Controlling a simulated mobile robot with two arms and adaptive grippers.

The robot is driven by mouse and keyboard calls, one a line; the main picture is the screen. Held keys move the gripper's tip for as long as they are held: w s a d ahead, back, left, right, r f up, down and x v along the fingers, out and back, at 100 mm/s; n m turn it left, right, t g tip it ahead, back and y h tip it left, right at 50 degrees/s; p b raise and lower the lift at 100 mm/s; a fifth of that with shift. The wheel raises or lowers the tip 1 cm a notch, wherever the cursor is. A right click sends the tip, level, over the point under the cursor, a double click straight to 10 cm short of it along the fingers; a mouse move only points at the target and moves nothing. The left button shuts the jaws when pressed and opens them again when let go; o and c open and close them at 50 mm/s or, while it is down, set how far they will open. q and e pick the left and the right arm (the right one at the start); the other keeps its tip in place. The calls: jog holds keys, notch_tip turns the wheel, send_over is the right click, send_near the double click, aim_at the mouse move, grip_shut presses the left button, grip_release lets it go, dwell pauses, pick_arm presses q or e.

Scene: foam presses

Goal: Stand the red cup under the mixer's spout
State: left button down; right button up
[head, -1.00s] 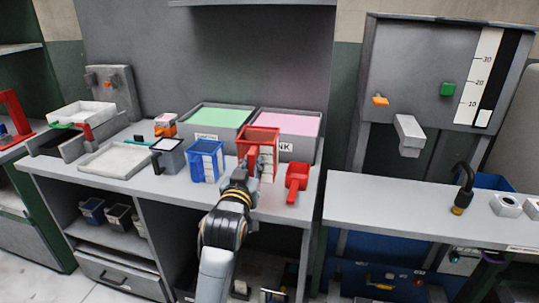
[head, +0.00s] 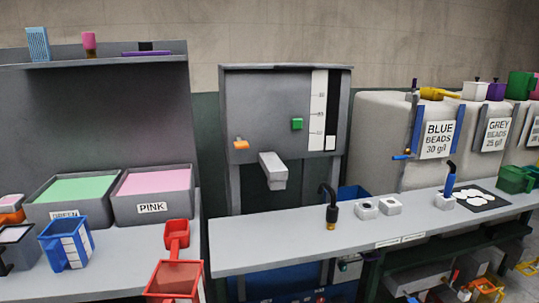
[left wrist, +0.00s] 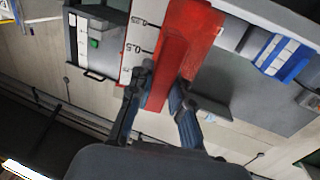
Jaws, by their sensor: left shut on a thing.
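The red cup (head: 175,280) is at the bottom of the head view, its open top showing, in front of the bench edge. In the left wrist view my left gripper (left wrist: 160,88) is shut on the red cup (left wrist: 190,38), with its handle between the fingers. The gripper itself is outside the head view. The mixer (head: 275,105) is a grey panel with an orange knob (head: 241,145), a green button (head: 297,124) and a scale strip. Its grey spout (head: 273,172) juts out over the far side of a counter. My right gripper is in neither view.
A blue cup (head: 67,245) stands further left. The counter (head: 265,245) below the spout is bare; a black tap-like piece (head: 329,207) stands to its right.

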pick_arm(q)
jog(key=shift+s+d+f, duration=0.2)
jog(key=shift+s+d, duration=0.05)
jog(key=shift+s, duration=0.15)
jog(key=s+f, duration=0.3)
jog(key=s, duration=0.5)
